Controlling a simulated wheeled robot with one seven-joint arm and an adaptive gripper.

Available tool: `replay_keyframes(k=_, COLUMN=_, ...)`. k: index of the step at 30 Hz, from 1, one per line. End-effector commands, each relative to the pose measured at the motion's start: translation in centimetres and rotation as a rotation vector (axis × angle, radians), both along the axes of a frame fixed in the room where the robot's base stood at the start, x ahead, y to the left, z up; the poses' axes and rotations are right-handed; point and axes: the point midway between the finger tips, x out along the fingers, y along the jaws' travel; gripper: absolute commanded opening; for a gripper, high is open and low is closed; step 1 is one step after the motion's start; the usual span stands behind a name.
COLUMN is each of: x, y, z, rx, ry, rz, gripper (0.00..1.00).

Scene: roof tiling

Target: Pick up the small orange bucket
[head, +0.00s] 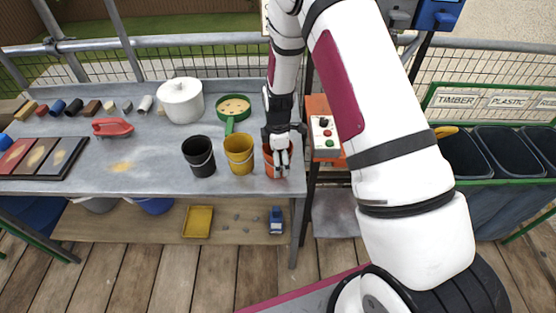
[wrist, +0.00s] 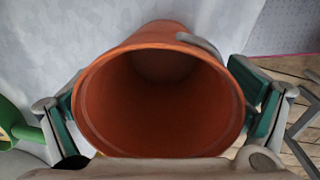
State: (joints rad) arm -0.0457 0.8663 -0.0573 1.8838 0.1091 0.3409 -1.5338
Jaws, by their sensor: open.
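The small orange bucket (head: 268,157) stands at the right end of the grey table, right of the yellow bucket (head: 239,154). My gripper (head: 280,158) is over it from above and hides part of it. In the wrist view the orange bucket (wrist: 158,95) fills the middle, its open mouth towards the camera and its inside empty. My gripper's fingers are open, one at the left and one at the right of the bucket, with green pads facing its outer wall. I cannot tell whether the pads touch it. A grey handle piece shows at the rim.
A black bucket (head: 199,156) stands left of the yellow one. A green pan (head: 232,108) and a white pot (head: 181,100) are behind. A control box with buttons (head: 325,137) is close on the right. The table's front edge is just before the buckets.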

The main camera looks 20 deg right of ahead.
Motion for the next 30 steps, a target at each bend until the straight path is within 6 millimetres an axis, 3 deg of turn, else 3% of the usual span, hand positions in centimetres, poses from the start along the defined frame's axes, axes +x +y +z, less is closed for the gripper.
replay_keyframes(k=8, x=0.01, y=0.00, z=-0.21, rx=0.000, ry=0.000, rz=0.001, gripper=0.94)
replay_keyframes(k=13, x=-0.01, y=-0.01, z=-0.20, rx=0.000, ry=0.001, rz=0.001, gripper=0.57)
replay_keyframes(k=30, x=-0.17, y=0.01, z=-0.18, rx=0.001, ry=0.006, rz=0.001, gripper=0.53)
